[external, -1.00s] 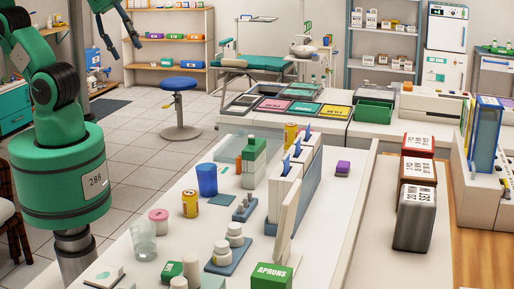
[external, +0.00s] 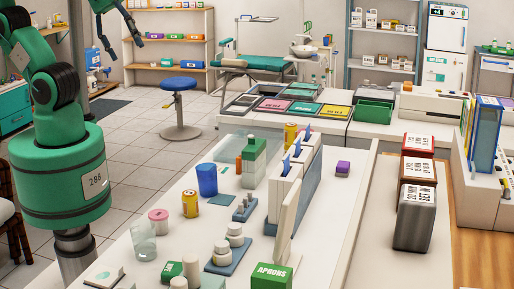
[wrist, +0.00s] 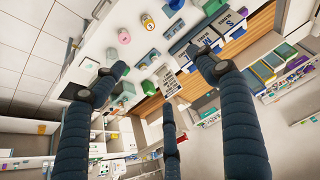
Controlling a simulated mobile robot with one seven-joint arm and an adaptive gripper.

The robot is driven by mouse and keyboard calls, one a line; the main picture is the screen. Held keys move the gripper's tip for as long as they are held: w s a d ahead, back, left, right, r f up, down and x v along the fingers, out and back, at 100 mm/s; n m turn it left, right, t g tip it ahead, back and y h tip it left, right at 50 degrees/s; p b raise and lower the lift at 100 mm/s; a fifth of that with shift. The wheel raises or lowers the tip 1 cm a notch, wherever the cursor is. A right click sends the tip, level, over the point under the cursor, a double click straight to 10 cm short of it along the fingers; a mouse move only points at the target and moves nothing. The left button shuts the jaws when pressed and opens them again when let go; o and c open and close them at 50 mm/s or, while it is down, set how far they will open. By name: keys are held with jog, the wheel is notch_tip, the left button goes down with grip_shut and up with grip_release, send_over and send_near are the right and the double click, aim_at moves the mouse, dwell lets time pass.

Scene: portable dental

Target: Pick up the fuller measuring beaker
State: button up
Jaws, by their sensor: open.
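A clear glass-like vessel (external: 143,241) stands upright at the left edge of the white counter in the external view; its fill level is hard to make out. A blue cup-shaped vessel (external: 207,180) stands farther back. I cannot tell which is the fuller measuring beaker. My gripper (external: 126,42) is high at the top left, well apart from both vessels. In the wrist view my gripper (wrist: 158,76) has its dark fingers spread wide with nothing between them, and the counter lies beyond them.
A pink-lidded jar (external: 158,221) and a yellow can (external: 190,204) stand between the two vessels. White bottles (external: 235,234) on a blue-grey tray and a green aprons box (external: 271,278) are nearby. A blue stool (external: 180,84) stands on the open tiled floor.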

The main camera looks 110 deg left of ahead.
jog(key=w+a+f+g, duration=0.2)
jog(key=w+a+f, duration=0.1)
jog(key=w+f, duration=0.3)
jog(key=g+p, duration=0.2)
send_over(206, 174)
jog(key=s, duration=0.2)
notch_tip(206, 174, down, 13)
jog(key=a+f+g, duration=0.1)
jog(key=a+f, duration=0.2)
jog(key=f, duration=0.7)
jog(key=shift+w+a+g+p, duration=0.3)
jog(key=shift+w+a+p, duration=0.05)
jog(key=shift+w, duration=0.05)
jog(key=shift+f, duration=0.1)
notch_tip(206, 174, down, 8)
jog(key=b, duration=0.1)
jog(key=shift+d+f, duration=0.2)
jog(key=shift+f, duration=0.05)
jog(key=shift+d+f+b, duration=0.2)
jog(key=shift+f+b, duration=0.55)
jog(key=shift+f, duration=1.85)
